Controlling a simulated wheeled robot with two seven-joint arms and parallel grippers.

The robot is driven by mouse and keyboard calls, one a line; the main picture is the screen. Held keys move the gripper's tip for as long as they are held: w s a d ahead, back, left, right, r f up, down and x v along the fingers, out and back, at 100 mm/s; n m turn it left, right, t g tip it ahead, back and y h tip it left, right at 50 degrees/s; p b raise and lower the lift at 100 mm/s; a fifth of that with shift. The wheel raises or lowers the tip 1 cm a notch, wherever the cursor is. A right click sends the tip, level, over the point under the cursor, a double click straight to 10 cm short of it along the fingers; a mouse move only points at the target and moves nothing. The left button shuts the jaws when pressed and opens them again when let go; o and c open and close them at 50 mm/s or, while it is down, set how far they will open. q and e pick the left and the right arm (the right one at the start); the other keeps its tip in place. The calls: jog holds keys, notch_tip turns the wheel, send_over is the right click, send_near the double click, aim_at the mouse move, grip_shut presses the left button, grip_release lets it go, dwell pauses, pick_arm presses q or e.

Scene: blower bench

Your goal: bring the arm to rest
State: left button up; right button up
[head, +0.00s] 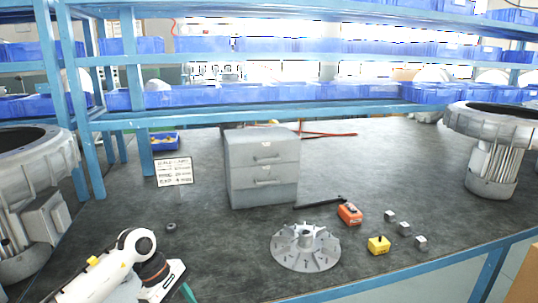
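My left arm comes in at the bottom left, white with a dark wrist section. My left gripper (187,292) is at the bottom edge, with a teal finger part showing. The frame cuts off its tips, so I cannot see whether it is open or holds anything. It is over the near left part of the dark bench (215,245), left of the grey finned impeller disc (306,262) and apart from it. My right arm and gripper are not in view.
A grey two-drawer cabinet (262,185) stands mid-bench, with a sign (174,171) to its left. A small dark ring (171,226), orange box (350,214), yellow block (379,245) and grey cubes (404,228) lie around. Large blower housings (30,170) flank both sides.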

pick_arm(q)
jog(key=d+f+n+t+h+p, duration=0.1)
jog(key=d+f+n+t+h, duration=0.4)
jog(key=d+f+n+h, duration=0.8)
jog(key=s+a+f+n+t+y+p, duration=0.15)
jog(key=a+f+n+t+y, duration=0.35)
jog(key=n, duration=0.6)
jog(key=s+a+f+n+t+y, duration=0.25)
jog(key=a+f+n+y, duration=0.25)
jog(key=f+n, duration=0.45)
jog(key=s+a+f+n+g+y, duration=0.3)
jog(key=s+f+n, duration=0.6)
jog(key=s, duration=0.5)
jog(key=s+a+f+n+g+y, duration=0.3)
jog(key=s+f+n, duration=0.5)
jog(key=s, duration=0.7)
notch_tip(320, 180, down, 2)
jog(key=shift+s+a+f+n+g+y+p, duration=0.2)
jog(key=shift+a+n+g+y+p, duration=0.15)
jog(key=shift+a+y, duration=0.35)
jog(key=s+n+g, duration=0.1)
jog(key=s, duration=0.3)
jog(key=s+f+n+g, duration=0.1)
jog(key=s, duration=0.4)
jog(key=s+f+n+g, duration=0.1)
jog(key=s+n, duration=0.1)
jog(key=s, duration=0.3)
jog(key=shift+d+f+g, duration=0.25)
jog(key=shift+d+g, duration=0.15)
